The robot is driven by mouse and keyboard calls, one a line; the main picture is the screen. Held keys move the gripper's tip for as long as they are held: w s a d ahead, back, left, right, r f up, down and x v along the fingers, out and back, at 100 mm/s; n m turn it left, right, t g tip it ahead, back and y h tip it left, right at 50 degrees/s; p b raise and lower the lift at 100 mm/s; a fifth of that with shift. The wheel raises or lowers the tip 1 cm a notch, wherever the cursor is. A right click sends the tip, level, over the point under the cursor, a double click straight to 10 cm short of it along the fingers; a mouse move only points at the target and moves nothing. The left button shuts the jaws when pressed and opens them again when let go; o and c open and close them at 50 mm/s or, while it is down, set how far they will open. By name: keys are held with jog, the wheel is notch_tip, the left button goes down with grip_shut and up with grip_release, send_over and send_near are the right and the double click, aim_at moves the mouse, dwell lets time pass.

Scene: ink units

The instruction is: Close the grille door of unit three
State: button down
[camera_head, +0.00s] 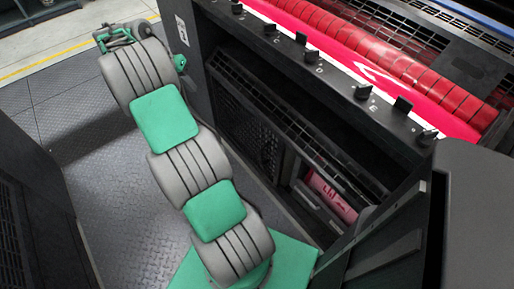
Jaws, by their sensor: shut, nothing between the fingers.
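A black slatted grille (293,122) runs diagonally along the side of the press unit with the red roller. It seems to stand out from the dark opening below it, so I take it as the grille door, standing open; its hinge line is unclear. My grey and green arm reaches from the bottom centre to the upper left. My gripper (118,36), green, is at the arm's far end above the floor, left of the unit and apart from the grille. Its fingers look closed and empty, though small here.
A red roller (425,75) and a row of black knobs (312,57) top the unit. A pink item (332,196) shows inside the opening. A dark panel (390,235) stands at lower right. Another dark grilled unit (22,215) bounds the aisle at left. Patterned floor (100,170) lies clear between.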

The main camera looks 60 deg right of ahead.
jog(key=s+d+f+m+g+y+b, duration=0.1)
jog(key=s+d+f+m, duration=0.2)
jog(key=f, duration=0.4)
jog(key=s+d+f+m+g+b, duration=0.1)
jog(key=s+d+f+m+b, duration=0.1)
jog(key=s+d+f, duration=0.3)
jog(key=s+f+m+b, duration=0.1)
jog(key=s+f+b, duration=0.5)
jog(key=f+b, duration=0.1)
jog(key=s+f+m+g+y+b, duration=0.1)
jog(key=s+f+b, duration=0.6)
jog(key=f, duration=0.3)
jog(key=shift+d+f+m+b, duration=0.25)
jog(key=shift+d+m+b, duration=0.2)
jog(key=shift+b, duration=0.15)
jog(key=shift+s, duration=0.1)
